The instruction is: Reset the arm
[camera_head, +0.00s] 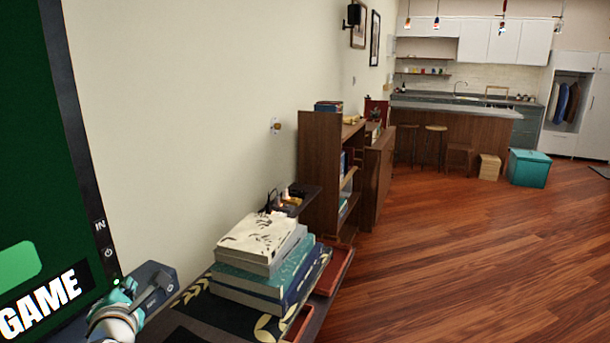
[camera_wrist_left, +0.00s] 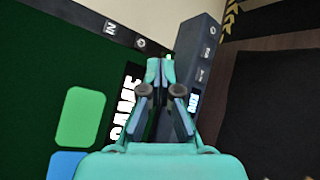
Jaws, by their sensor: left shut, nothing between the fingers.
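My left gripper (camera_head: 122,292) is at the lower left of the head view, just in front of the screen's lower corner and beside a dark blue-grey device. In the left wrist view, its teal fingers (camera_wrist_left: 160,70) are shut with nothing between them. The fingertips lie between the large green screen (camera_wrist_left: 50,60) and the blue-grey device (camera_wrist_left: 205,65), which has small marked buttons. I cannot tell whether they touch either one. My right gripper is in neither view.
The screen (camera_head: 25,130) fills the left edge. A stack of books (camera_head: 262,265) sits on a dark table along the wall. A brown bookshelf (camera_head: 320,170) stands beyond it. The wooden floor (camera_head: 450,260) to the right is clear. A teal box (camera_head: 528,168) is farther back.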

